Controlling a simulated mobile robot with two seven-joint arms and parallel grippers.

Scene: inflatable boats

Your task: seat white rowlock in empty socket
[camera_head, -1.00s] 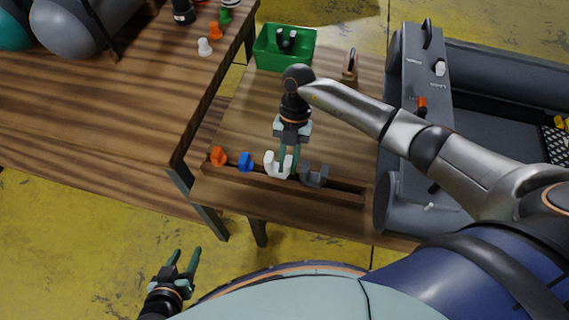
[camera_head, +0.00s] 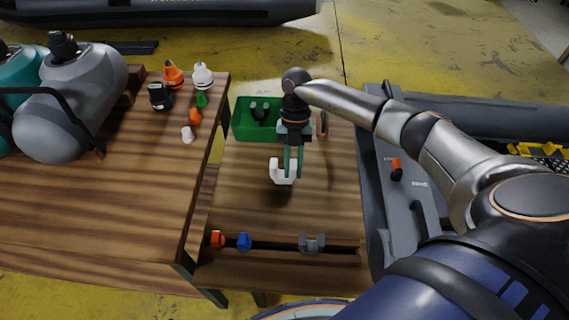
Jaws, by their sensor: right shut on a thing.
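The white rowlock (camera_head: 280,174) is a small U-shaped piece. My right gripper (camera_head: 292,172) is shut on it and holds it upright above the light wooden table. The rack (camera_head: 276,243) near the table's front edge holds an orange rowlock (camera_head: 217,239), a blue rowlock (camera_head: 243,241) and a grey rowlock (camera_head: 312,243), with a gap between the blue and the grey. On the right, the grey boat part (camera_head: 400,195) carries an orange piece (camera_head: 396,168) and small labels. I cannot make out an empty socket there; my right arm covers part of the boat. My left gripper is out of view.
A green bin (camera_head: 240,130) with dark pieces stands at the table's back. Another inflatable (camera_head: 170,12) lies behind. The table's middle is mostly clear.

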